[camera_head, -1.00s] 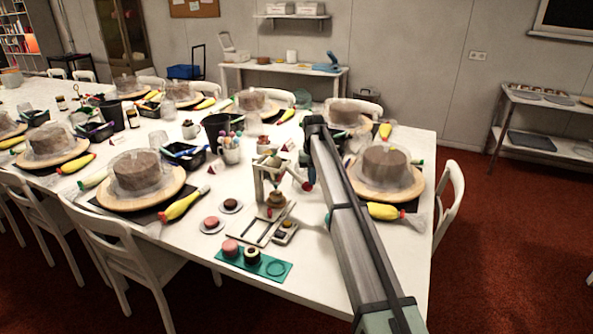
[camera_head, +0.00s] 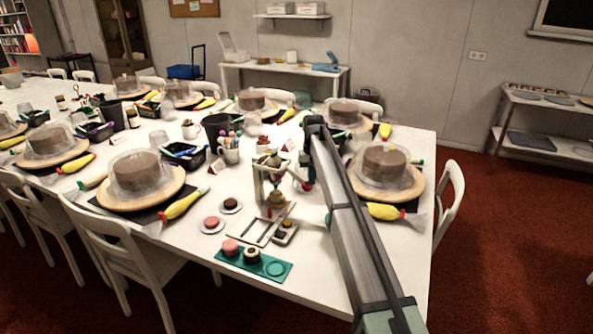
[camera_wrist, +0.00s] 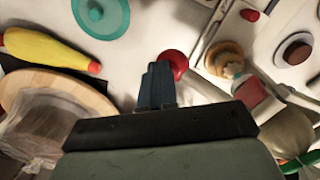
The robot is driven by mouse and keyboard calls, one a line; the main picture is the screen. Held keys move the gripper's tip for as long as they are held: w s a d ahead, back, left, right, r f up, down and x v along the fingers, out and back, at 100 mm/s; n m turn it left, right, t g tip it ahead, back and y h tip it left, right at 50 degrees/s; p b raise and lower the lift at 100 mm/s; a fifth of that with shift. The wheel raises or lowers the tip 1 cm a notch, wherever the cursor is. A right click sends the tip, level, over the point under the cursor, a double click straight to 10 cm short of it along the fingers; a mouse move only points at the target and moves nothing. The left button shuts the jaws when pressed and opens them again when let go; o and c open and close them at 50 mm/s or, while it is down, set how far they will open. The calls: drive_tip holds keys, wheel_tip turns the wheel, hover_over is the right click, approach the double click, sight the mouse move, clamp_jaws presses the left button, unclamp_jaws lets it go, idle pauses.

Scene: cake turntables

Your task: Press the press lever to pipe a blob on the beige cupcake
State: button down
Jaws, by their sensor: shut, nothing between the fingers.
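The press (camera_head: 262,180) is a small pale stand near the table's front right. Its lever ends in a red knob (camera_head: 308,186), which also shows in the wrist view (camera_wrist: 175,64). The beige cupcake (camera_head: 277,202) stands under the press head; a pale, peaked mass shows above it. In the wrist view a tan round shape (camera_wrist: 222,53) is at the press. My gripper (camera_wrist: 157,72) is shut and empty, with its fingertips close beside the red knob; contact cannot be told. In the head view my arm mostly hides the gripper.
A teal tray (camera_head: 226,258) with small cakes lies in front of the press. Plates with a pink cake (camera_head: 211,223) and a brown cake (camera_head: 231,204) stand left. A covered cake (camera_head: 385,168) and a yellow piping bag (camera_head: 383,211) are to the right of my arm.

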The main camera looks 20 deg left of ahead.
idle(0.4)
wheel_tip(320, 180, up, 9)
idle(0.7)
idle(0.3)
